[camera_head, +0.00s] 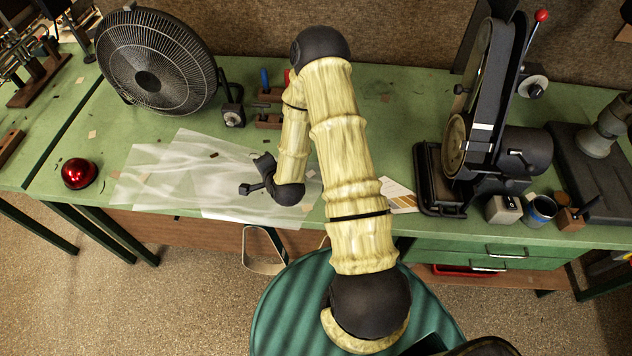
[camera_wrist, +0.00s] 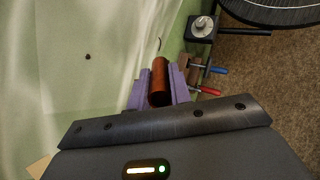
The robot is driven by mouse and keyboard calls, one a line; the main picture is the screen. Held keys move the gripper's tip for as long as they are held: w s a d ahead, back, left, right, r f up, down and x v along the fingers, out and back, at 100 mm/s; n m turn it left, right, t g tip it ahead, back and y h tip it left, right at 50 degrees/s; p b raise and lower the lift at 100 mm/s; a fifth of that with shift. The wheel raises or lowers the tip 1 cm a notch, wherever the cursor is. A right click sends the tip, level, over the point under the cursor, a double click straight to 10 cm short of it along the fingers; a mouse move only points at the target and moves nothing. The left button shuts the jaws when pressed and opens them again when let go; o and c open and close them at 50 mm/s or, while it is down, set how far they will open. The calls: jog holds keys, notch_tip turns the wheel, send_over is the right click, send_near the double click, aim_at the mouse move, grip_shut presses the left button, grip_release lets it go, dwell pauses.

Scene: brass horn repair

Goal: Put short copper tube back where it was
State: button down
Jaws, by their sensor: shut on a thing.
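The short copper tube (camera_wrist: 160,78) is a reddish-brown cylinder in the wrist view. It sits between the two purple fingers of my gripper (camera_wrist: 156,92), which is shut on it, and its far end sticks out beyond the fingers. In the head view my gripper (camera_head: 259,172) is over the translucent sheets on the green bench (camera_head: 110,122). I cannot make out the tube in the head view. The gap between the tube and the bench cannot be judged.
Translucent sheets (camera_head: 165,180) cover the bench's middle left. A black fan (camera_head: 150,70), a dial stand (camera_head: 232,105) and wooden blocks with coloured-handled tools (camera_head: 268,121) stand behind. A red dome (camera_head: 79,173) sits left. A belt grinder (camera_head: 490,130) and small cups (camera_head: 540,210) occupy the right.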

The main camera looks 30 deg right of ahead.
jog(key=shift+w+d+f+n+g+y, duration=0.35)
jog(key=shift+d+g, duration=0.1)
jog(key=shift+g, duration=0.15)
jog(key=shift+w+d+f+n+g+y+b, duration=0.15)
jog(key=shift+d+f+n+g+y+b, duration=0.15)
jog(key=shift+d+g+b, duration=0.4)
jog(key=shift+d+n+g, duration=0.55)
jog(key=shift+d+g, duration=0.1)
jog(key=shift+g, duration=0.25)
jog(key=shift+d+r+g, duration=0.15)
jog(key=shift+d+g, duration=0.1)
jog(key=shift+g, duration=0.15)
jog(key=s+d+r+n+g+h+b, duration=0.1)
jog(key=s+d+r+n+g+b, duration=0.1)
jog(key=s+d+r+g, duration=0.4)
jog(key=s+d+r, duration=0.1)
jog(key=d, duration=0.2)
jog(key=shift+s+r+n, duration=0.15)
jog(key=shift+s+n, duration=0.15)
jog(key=shift+s, duration=0.1)
jog(key=shift+d+h, duration=0.1)
jog(key=shift+h, duration=0.15)
jog(key=shift+f+p, duration=0.5)
jog(key=shift+f, duration=2.45)
